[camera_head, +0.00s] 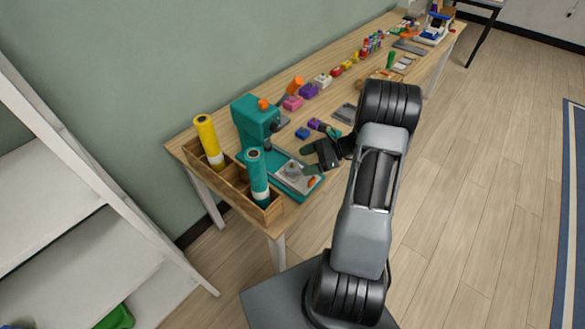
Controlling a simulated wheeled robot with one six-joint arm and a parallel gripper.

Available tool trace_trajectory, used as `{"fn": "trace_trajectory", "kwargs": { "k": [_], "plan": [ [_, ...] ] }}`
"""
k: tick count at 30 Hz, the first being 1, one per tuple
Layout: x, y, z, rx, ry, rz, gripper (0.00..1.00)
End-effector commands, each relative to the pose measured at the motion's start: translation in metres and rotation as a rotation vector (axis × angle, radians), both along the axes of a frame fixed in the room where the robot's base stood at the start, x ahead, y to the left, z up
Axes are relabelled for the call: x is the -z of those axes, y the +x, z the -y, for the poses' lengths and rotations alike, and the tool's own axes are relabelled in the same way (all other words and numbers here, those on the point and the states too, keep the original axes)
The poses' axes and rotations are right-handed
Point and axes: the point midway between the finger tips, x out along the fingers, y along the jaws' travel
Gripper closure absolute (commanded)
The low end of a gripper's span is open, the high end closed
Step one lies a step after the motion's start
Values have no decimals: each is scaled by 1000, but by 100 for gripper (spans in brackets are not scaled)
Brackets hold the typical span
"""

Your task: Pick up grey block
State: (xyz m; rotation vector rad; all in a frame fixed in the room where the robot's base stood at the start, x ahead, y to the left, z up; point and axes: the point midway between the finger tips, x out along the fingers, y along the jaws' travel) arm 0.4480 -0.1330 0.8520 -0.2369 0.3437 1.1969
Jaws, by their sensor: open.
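A small grey piece (292,169) sits on the light plate at the base of a teal machine, near the front end of the workbench. It looks like the grey block, but its shape is too small to make out fully. My gripper (307,159) is open and empty. It hangs over the bench just right of the grey piece, with its fingers pointing left towards it. I see no contact between them, and the exact height of the fingers is hard to judge.
The teal machine (256,121) stands behind the plate. A wooden box (233,185) with a yellow roll (207,138) and a teal roll (257,172) borders it on the left. A blue block (302,133) and a flat grey item (345,113) lie behind my gripper. Several coloured pieces line the bench further back.

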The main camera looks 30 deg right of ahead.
Motion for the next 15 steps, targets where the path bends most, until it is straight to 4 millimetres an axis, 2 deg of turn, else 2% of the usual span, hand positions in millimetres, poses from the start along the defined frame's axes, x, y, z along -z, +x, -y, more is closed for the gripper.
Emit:
{"fn": "trace_trajectory", "kwargs": {
  "k": [4,15],
  "plan": [
    [2,3,-7,-1,1,0,21],
    [18,19,-44,-2,1,0,21]
  ]
}}
